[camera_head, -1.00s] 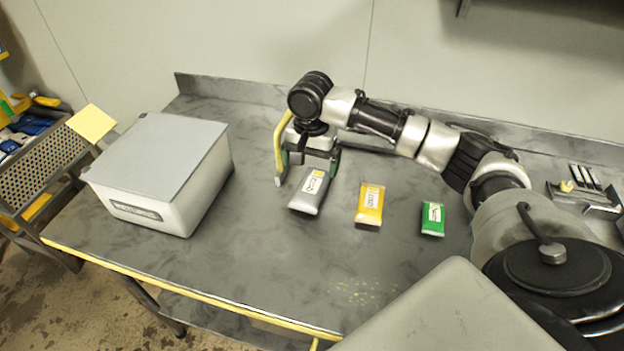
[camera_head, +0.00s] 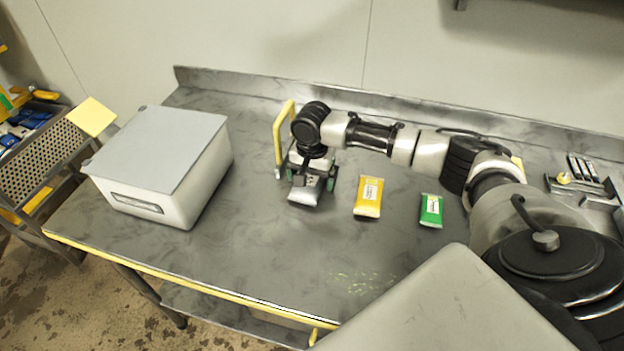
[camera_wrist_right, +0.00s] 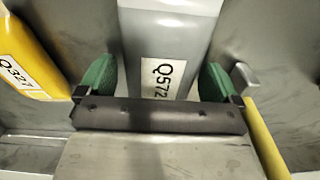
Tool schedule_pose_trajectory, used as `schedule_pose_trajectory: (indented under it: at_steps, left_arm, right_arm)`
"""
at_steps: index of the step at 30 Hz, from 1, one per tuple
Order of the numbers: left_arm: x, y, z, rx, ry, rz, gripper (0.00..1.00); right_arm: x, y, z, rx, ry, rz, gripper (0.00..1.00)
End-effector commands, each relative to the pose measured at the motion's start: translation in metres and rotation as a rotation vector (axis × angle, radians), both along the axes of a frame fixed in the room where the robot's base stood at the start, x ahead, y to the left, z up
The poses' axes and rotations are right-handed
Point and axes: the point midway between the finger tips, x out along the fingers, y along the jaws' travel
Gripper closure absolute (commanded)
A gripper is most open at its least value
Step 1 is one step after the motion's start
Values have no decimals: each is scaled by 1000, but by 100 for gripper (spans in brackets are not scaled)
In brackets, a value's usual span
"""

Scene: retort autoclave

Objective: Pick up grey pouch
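The grey pouch (camera_head: 304,194) lies on the steel table, partly hidden under my right gripper (camera_head: 311,182) in the head view. In the right wrist view the grey pouch (camera_wrist_right: 167,40) has a white label reading Q572. It lies between the two green fingertips of my right gripper (camera_wrist_right: 157,80). The fingers are apart, with a small gap visible beside the pouch, so the gripper looks open around it. My left gripper is not in view.
A yellow pouch (camera_head: 368,197) and a green pouch (camera_head: 431,210) lie to the right of the grey pouch. A lidded grey-white box (camera_head: 190,195) stands on the left. A yellow handle-like bar (camera_head: 278,146) is beside the gripper. The table front is clear.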

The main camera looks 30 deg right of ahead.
Motion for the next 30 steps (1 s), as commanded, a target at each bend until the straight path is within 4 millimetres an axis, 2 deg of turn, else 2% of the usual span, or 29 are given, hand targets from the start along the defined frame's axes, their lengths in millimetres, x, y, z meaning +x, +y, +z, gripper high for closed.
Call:
schedule_pose_trajectory:
  at_steps: [1,9,20,23,27,30]
  left_arm:
    - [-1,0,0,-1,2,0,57]
    - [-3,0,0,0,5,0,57]
    - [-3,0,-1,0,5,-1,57]
    - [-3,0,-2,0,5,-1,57]
    - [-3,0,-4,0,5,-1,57]
    - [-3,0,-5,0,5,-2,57]
  right_arm:
    - [0,0,0,0,0,0,14]
    - [0,0,1,1,-1,0,53]
    - [1,0,7,1,-2,0,53]
    - [1,0,17,2,-2,0,53]
    - [1,1,41,3,-4,0,53]
    - [-18,-8,52,-1,0,-1,53]
